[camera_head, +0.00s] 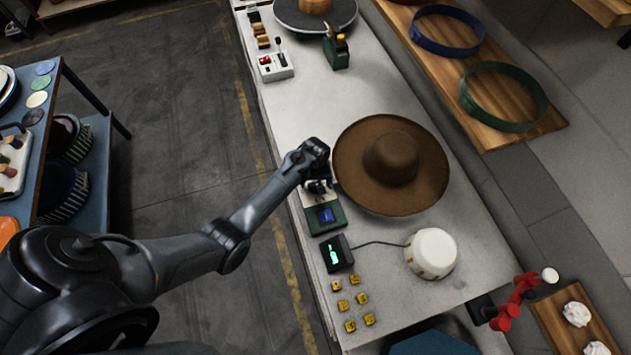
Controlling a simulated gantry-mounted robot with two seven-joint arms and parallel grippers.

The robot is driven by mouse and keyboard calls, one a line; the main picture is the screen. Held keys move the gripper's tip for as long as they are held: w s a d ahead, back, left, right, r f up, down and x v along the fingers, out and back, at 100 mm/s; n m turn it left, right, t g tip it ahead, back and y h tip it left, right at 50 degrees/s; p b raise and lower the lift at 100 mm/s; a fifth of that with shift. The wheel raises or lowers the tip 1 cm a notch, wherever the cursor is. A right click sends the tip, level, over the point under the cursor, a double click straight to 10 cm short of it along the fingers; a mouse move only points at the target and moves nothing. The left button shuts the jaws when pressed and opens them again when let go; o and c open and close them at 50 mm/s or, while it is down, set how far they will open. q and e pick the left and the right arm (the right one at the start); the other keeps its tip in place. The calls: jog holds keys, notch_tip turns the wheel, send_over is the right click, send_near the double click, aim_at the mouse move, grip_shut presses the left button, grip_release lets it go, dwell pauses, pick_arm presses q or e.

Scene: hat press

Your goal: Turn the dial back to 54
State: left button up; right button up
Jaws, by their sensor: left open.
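A small control box (327,217) with a blue screen stands near the left edge of the white table, in front of the brown hat. My left gripper (319,186) is directly over the back part of this box, pointing down. It is open, with its fingers close to the box. The dial cannot be made out clearly; the gripper and wrist cover that part of the box. Whether the fingers touch anything there, and the number on the screen, I cannot tell. My right gripper is not in view.
A wide brown hat (391,158) lies close to the right of the gripper. A black display with green digits (336,253) is cabled to a white domed thing (432,252). Several yellow blocks (350,302) lie in front. The table's middle back (330,99) is clear.

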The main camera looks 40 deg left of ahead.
pick_arm(q)
jog(key=shift+f, duration=0.2)
jog(key=c, duration=1.1)
jog(key=shift+o, duration=0.2)
